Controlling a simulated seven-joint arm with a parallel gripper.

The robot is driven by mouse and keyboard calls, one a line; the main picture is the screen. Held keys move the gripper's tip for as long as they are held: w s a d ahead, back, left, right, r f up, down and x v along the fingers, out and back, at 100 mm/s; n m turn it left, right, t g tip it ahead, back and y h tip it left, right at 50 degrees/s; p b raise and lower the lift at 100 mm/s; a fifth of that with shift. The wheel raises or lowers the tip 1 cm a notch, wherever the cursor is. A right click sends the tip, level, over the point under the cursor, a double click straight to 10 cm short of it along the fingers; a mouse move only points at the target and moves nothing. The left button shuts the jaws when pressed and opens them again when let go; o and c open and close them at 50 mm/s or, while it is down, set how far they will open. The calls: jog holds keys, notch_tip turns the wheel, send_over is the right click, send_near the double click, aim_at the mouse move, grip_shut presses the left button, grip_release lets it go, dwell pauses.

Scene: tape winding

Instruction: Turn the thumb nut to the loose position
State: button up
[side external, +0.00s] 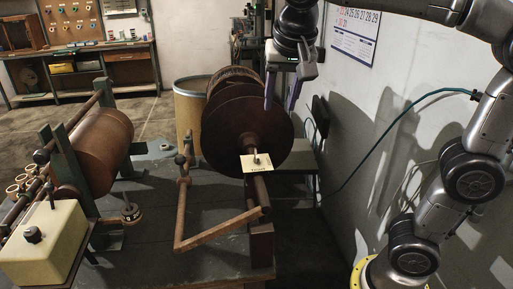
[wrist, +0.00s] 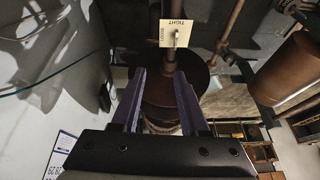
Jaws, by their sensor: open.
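The thumb nut (side external: 257,160) is a small grey piece in front of a cream card (side external: 247,168) on the shaft before the large brown discs. In the wrist view the nut (wrist: 176,38) looks narrow and lines up roughly with the word TIGHT on the card (wrist: 167,41). A second word, seemingly LOOSE, runs along the card's left side. My gripper (side external: 280,101) is above the nut and beside the discs in the side view. Its purple fingers are apart with nothing between them. In the wrist view my gripper (wrist: 160,72) is below the card, clear of the nut.
The large brown discs (side external: 228,128) stand close to my fingers. A rusty crank bar (side external: 215,231) extends in front of the shaft. A brown roll (side external: 103,150) and a cream box (side external: 45,245) are at left. A wall with a teal hose (side external: 372,147) is at right.

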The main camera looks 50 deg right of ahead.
aim_at(256, 151)
jog(key=shift+n, duration=0.4)
jog(key=a+x, duration=0.1)
jog(key=x, duration=0.4)
jog(key=w+a+x, duration=0.1)
jog(key=x, duration=0.4)
jog(key=w+a+x, duration=0.1)
jog(key=x, duration=0.4)
jog(key=shift+f, duration=0.3)
grip_shut()
